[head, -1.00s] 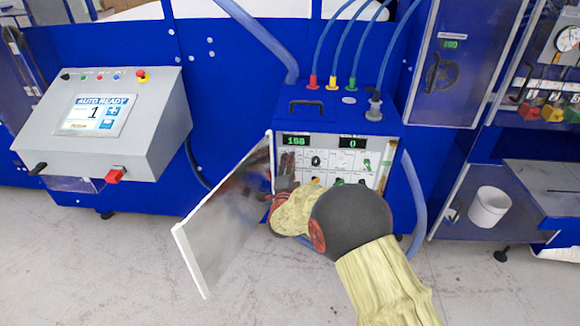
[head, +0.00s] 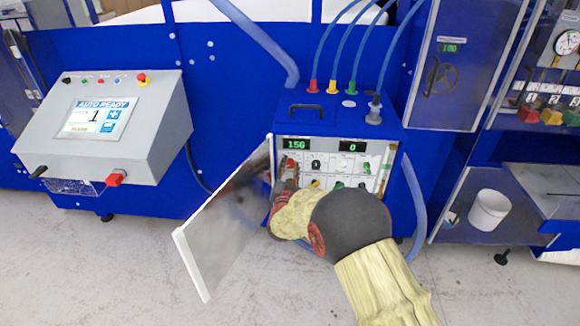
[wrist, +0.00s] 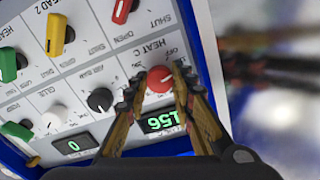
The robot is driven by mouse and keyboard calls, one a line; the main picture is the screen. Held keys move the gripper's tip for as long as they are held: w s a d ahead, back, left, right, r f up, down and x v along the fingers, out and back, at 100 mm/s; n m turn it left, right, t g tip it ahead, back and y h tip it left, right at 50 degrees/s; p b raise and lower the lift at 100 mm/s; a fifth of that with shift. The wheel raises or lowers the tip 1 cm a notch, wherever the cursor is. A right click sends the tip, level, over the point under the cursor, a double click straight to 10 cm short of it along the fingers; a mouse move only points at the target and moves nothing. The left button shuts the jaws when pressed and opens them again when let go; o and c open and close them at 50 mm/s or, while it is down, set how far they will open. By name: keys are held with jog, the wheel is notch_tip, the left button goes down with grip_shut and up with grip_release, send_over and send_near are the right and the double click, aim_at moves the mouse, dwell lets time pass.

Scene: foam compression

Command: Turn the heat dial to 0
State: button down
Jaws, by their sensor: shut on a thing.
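The heat dial (wrist: 160,78) is a round red knob with a pale pointer mark, under the label HEAT C in the wrist view. My gripper (wrist: 158,82) has one finger on each side of it and is shut on it. The green heat display (wrist: 160,121) beside the dial reads 156; it also shows in the head view (head: 296,144). In the head view my gripper (head: 288,172) reaches the left part of the control panel (head: 327,152) and mostly hides the dial.
The open panel door (head: 222,228) stands close to the left of my gripper. Black (wrist: 100,100) and white (wrist: 54,119) knobs sit beside the red dial. Yellow (wrist: 56,34) and red (wrist: 122,10) levers are farther along the panel. A second display (wrist: 74,147) reads 0.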

jog(key=n+p, duration=0.1)
jog(key=n, duration=0.5)
jog(key=shift+f+p, duration=0.15)
jog(key=shift+p, duration=0.15)
jog(key=shift+n, duration=0.3)
jog(key=c, duration=1.6)
grip_release()
jog(key=shift+o, duration=0.5)
jog(key=s, duration=1.2)
jog(key=shift+a, duration=0.2)
